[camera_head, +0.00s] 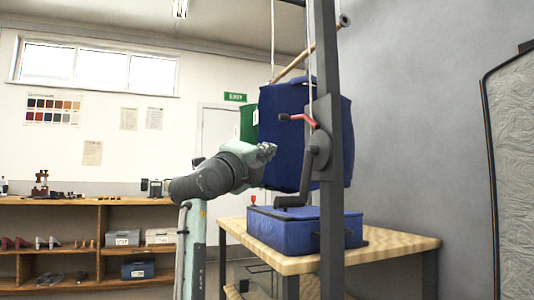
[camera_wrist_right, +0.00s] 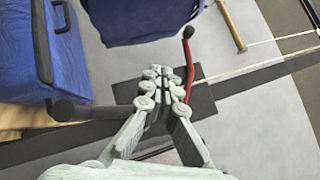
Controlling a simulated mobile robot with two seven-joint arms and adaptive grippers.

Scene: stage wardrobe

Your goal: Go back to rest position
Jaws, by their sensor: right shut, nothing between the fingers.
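My right gripper (camera_head: 266,152) is raised in the middle of the head view, in front of a hanging dark blue garment bag (camera_head: 333,150). Its fingers are shut and empty, and their tips meet in the right wrist view (camera_wrist_right: 157,73). My left gripper is out of view.
A blue case (camera_head: 283,233) lies on a wooden table (camera_head: 397,243) below the gripper. Low wooden shelves (camera_head: 75,201) with small items line the back wall at left. A framed panel (camera_head: 510,170) stands at far right. Ropes and a wooden rod (camera_head: 297,62) hang above.

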